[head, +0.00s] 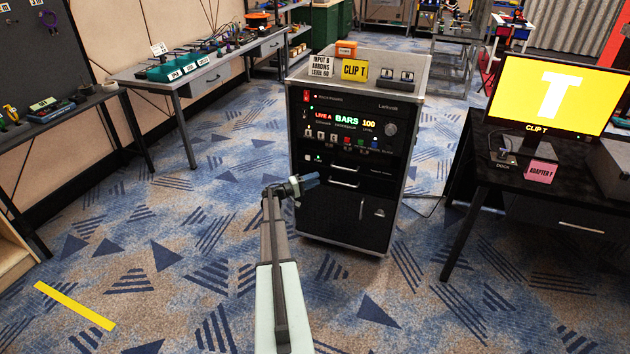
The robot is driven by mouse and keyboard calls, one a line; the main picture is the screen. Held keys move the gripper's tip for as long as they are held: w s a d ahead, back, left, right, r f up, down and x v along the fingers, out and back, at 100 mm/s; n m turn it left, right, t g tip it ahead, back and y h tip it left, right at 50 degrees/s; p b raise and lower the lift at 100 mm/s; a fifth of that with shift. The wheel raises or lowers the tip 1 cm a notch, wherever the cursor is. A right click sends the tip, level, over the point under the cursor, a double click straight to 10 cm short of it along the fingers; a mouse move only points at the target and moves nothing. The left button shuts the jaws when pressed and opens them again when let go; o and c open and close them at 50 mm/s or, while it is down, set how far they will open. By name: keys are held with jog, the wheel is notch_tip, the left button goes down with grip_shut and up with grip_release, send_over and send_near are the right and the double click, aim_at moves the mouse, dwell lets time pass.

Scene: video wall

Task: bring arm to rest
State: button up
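My arm reaches forward from the bottom middle of the head view. My gripper (308,182) is at its far end, in front of the lower part of a black equipment rack (345,215). The gripper is small and seen from behind, so I cannot tell whether its fingers are open or shut. I see no object held in it. I cannot tell whether it touches the rack or is apart from it.
The rack's panel reads "BARS 100", with a yellow "CLIP T" card (354,70) on top. At right, a monitor (556,95) showing "T" stands on a black desk (500,177). A grey workbench (210,77) stands back left.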

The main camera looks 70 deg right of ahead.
jog(key=shift+n, duration=0.3)
